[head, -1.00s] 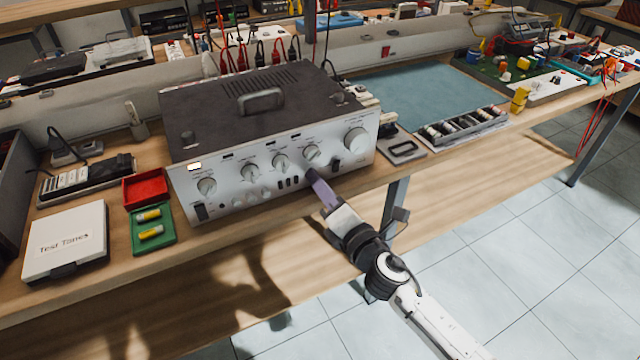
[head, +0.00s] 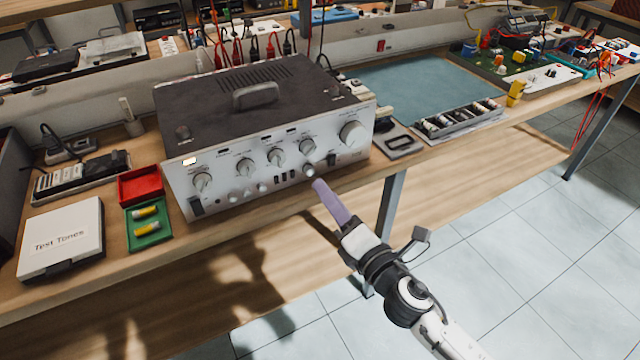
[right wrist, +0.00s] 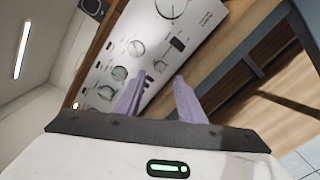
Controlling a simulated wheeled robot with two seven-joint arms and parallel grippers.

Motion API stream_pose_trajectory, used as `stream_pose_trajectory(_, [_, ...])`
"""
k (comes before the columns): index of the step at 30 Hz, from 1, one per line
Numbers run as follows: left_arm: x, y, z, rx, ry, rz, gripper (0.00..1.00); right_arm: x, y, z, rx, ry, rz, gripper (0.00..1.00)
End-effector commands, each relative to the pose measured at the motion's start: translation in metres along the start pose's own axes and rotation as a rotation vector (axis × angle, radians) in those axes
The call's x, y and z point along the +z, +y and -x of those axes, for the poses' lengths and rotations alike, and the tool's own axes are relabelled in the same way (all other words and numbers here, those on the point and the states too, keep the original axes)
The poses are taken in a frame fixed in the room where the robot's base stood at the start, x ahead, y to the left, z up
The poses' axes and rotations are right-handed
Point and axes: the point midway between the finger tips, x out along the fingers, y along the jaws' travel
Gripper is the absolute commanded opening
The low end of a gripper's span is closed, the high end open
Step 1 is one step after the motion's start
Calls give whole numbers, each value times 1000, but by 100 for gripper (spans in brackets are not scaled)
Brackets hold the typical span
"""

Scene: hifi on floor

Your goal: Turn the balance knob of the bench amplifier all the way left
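The bench amplifier (head: 215,125) is a dark-topped box with a silver front panel, on the wooden bench. A small round knob (head: 309,170) sits low on the panel, right of the buttons; the labels are too small to read, so I cannot tell which knob is balance. My right gripper (head: 318,184) points at this small knob, with its purple fingertips just in front of the panel. In the right wrist view the fingers (right wrist: 159,80) are apart and empty, and the small knob (right wrist: 160,66) shows between and beyond their tips. My left gripper is not in view.
Larger knobs line the panel above, the biggest (head: 351,133) at right. A black switch (head: 332,159) is right of the small knob. A red tray (head: 140,186), a green tray (head: 148,236) and a white case (head: 62,238) stand at left. The space before the bench is free.

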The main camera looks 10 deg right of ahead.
Motion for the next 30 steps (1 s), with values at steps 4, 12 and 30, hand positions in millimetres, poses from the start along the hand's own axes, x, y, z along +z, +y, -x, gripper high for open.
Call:
stream_pose_trajectory(4, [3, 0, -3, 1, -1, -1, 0, -1, -2, 26, -2, 1, 0, 36])
stream_pose_trajectory(12, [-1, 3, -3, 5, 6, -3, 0, 0, 0, 42, 0, 0, 2, 36])
stream_pose_trajectory(30, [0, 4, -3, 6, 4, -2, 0, -11, -30, 56, -92, -4, -236, 36])
